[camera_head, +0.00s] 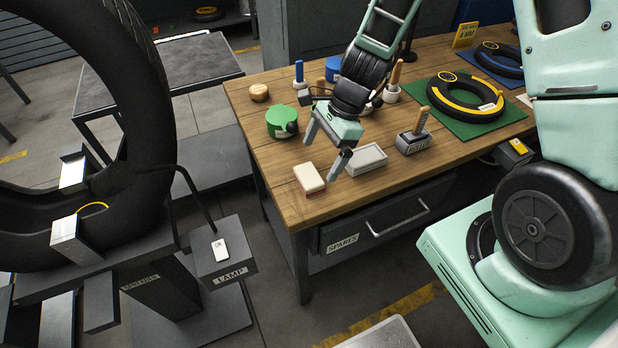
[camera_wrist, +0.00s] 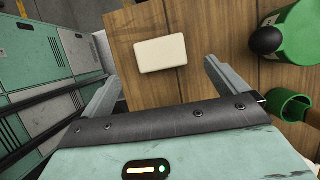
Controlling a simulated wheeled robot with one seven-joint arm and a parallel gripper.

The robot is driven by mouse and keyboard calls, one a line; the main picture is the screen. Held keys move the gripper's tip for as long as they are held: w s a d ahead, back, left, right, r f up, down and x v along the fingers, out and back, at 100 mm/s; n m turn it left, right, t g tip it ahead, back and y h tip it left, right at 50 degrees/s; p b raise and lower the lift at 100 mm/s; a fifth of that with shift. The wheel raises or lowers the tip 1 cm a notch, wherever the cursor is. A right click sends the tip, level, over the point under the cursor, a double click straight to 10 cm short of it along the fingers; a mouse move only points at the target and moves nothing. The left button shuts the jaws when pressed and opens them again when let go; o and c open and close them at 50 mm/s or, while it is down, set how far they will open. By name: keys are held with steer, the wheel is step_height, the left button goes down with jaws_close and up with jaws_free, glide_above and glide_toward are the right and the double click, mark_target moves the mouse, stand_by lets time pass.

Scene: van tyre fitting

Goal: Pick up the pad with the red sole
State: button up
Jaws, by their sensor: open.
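The pad with the red sole (camera_head: 309,178) lies flat near the front edge of the wooden workbench (camera_head: 270,173). It has a cream top, and its red underside shows as a thin band in the head view. In the wrist view the pad (camera_wrist: 160,53) shows only its cream top, just beyond and between my fingertips. My gripper (camera_head: 322,159) is open and empty, above the bench and near the pad, with a finger toward either side. The fingers also show in the wrist view (camera_wrist: 160,72). They are apart from the pad.
A tyre on a green mat (camera_head: 466,97) lies farther right. Bench left of the pad is clear.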

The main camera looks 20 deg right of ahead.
mark_target(309, 174)
steer(key=shift+p+x, duration=0.3)
steer(key=shift+x, duration=2.65)
steer(key=shift+a+r, duration=0.1)
steer(key=shift+a, duration=0.05)
steer(key=c, duration=1.1)
step_height(309, 174, up, 10)
steer(key=shift+p, duration=0.3)
steer(key=o, duration=0.3)
steer(key=shift+c, duration=1)
